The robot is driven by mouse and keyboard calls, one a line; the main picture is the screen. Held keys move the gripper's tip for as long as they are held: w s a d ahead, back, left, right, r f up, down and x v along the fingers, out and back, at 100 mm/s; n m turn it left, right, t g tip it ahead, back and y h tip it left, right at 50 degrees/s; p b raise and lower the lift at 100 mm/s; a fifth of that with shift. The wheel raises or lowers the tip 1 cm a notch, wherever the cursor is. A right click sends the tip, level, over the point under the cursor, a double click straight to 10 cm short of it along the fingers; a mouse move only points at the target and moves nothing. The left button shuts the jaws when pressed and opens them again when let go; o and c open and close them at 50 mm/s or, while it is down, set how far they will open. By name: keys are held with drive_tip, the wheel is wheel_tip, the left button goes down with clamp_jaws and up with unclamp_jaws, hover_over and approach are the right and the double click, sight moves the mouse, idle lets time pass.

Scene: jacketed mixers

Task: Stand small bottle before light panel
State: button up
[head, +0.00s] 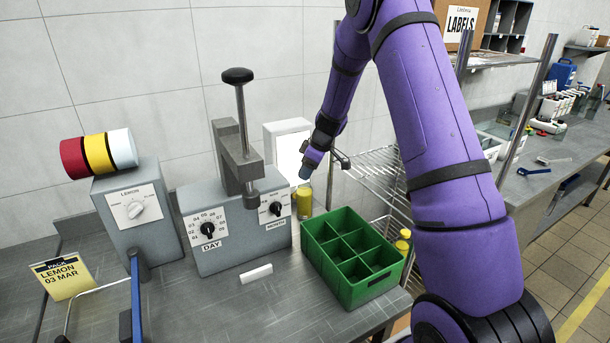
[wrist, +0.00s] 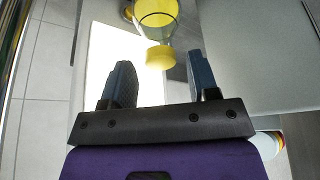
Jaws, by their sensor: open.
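A small bottle (head: 304,203) with yellow contents stands upright on the bench before the white light panel (head: 284,138), at the panel's lower right. In the wrist view the bottle's yellow cap (wrist: 160,58) shows between and just beyond the tips of my open gripper (wrist: 159,66). The yellow body (wrist: 156,14) shows past the cap, and the bright light panel (wrist: 112,42) lies behind. I cannot tell whether a finger touches the bottle.
A grey machine with DAY and MONTH dials (head: 238,245) stands close left of the bottle. A green divided crate (head: 352,290) is in front to the right, with another yellow-capped bottle (head: 403,241) beside it. A wire rack (head: 375,170) stands right of the panel.

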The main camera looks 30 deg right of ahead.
drive_tip(key=v, duration=0.9)
drive_tip(key=s+a+r+m+h, duration=0.1)
drive_tip(key=s+a+r+m, duration=0.1)
drive_tip(key=s+a+r, duration=0.5)
drive_tip(key=s+a+r+m, duration=0.2)
drive_tip(key=s+a+r, duration=0.1)
drive_tip(key=s+r, duration=0.75)
drive_tip(key=s+a+m+t+h, duration=0.1)
drive_tip(key=s+m, duration=0.1)
drive_tip(key=s, duration=0.9)
drive_tip(key=s+a+r+m+t+h, duration=0.1)
drive_tip(key=s+a+m, duration=0.1)
drive_tip(key=s, duration=0.8)
drive_tip(key=shift+s+a+r+m, duration=0.3)
drive_tip(key=shift+s+m, duration=0.1)
drive_tip(key=shift+m, duration=0.1)
